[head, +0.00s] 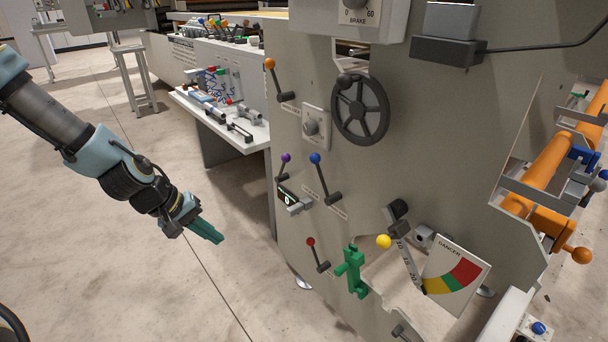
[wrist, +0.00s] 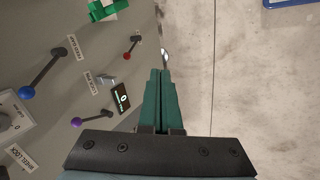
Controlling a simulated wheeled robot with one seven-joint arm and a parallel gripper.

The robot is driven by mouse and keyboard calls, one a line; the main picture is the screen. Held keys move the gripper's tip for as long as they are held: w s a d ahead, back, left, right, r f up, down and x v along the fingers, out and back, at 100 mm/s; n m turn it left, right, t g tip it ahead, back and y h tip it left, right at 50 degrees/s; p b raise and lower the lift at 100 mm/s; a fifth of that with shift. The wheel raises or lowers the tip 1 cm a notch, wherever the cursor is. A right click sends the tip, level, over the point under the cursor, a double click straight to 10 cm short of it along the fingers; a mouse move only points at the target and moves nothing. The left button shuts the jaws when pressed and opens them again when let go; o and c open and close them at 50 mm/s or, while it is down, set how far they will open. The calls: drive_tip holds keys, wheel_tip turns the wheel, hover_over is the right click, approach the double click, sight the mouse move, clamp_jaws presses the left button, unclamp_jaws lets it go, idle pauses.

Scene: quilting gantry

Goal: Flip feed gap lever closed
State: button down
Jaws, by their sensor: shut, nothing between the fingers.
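Several levers with coloured knobs stand on the grey machine panel (head: 400,150). The purple-knobbed lever (head: 286,158) and the blue-knobbed lever (head: 315,158) are side by side with knobs up, above a small display (head: 288,197). A red-knobbed lever (head: 311,241) is lower. In the wrist view the purple knob (wrist: 77,122), blue knob (wrist: 28,92) and red knob (wrist: 126,56) lie left of my fingers. My gripper (head: 219,238) is shut and empty, left of the panel and touching no lever.
A black handwheel (head: 360,109) and an orange-knobbed lever (head: 270,64) are higher on the panel. A green handle (head: 352,271) and a yellow-knobbed lever (head: 383,242) beside a danger scale (head: 455,277) are lower right. A white bench (head: 235,130) stands behind. Floor around my gripper is clear.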

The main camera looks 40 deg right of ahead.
drive_tip(key=s+d+f+n+h+b, duration=0.2)
drive_tip(key=d+h+b, duration=0.4)
drive_tip(key=d, duration=0.9)
drive_tip(key=w+d+r+n+t+h+b, duration=0.3)
drive_tip(key=w+d+r+n+h+b, duration=0.2)
drive_tip(key=w+d+r+n+b, duration=0.1)
drive_tip(key=shift+w+d+r+h, duration=0.25)
drive_tip(key=shift+w+r, duration=0.3)
drive_tip(key=shift+w, duration=0.35)
